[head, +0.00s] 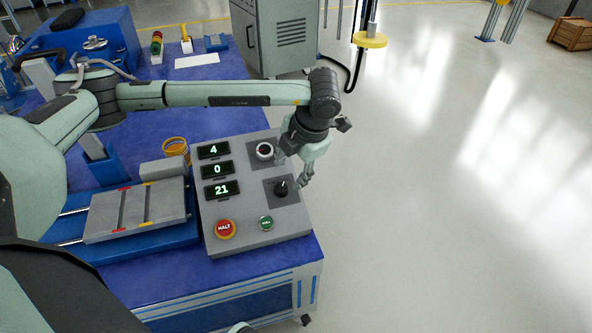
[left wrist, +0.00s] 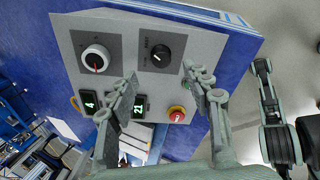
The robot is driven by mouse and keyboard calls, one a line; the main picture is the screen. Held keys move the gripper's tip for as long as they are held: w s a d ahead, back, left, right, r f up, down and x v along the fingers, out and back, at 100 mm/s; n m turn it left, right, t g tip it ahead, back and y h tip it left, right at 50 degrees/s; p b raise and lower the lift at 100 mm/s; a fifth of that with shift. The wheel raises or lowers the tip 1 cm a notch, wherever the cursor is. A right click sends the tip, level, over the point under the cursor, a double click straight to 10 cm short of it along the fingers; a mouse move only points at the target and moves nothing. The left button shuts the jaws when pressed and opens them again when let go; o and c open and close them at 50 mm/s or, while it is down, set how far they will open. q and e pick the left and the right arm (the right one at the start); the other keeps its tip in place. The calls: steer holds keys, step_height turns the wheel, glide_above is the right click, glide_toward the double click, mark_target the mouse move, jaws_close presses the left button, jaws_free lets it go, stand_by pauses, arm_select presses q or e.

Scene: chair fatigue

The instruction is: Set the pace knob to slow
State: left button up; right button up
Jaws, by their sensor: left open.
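The grey control panel (head: 250,215) carries a black knob (head: 281,188) and a white knob (head: 264,151), each on a dark plate. In the left wrist view, the black knob (left wrist: 160,55) has small labels beside it that I cannot read, and a short white pointer mark. The white knob (left wrist: 96,59) has a red mark. My left gripper (head: 296,171) is over the panel's right edge, close to the black knob. In the left wrist view, its open fingers (left wrist: 160,74) reach toward the black knob, apart from it and holding nothing. Part of my right gripper (left wrist: 265,88) seems to show at the right.
The panel has a red HALT button (head: 226,229), a green button (head: 266,223) and displays reading 4, 0 and 21. A grey plate fixture (head: 135,210) and a yellow ring-shaped container (head: 175,148) stand left of it on the blue table.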

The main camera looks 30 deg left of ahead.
mark_target(283, 187)
arm_select(q)
steer(key=x, duration=0.7)
steer(key=shift+s+a+f, duration=0.1)
steer(key=shift+s+f, duration=0.05)
steer(key=shift+f, duration=0.1)
jaws_close()
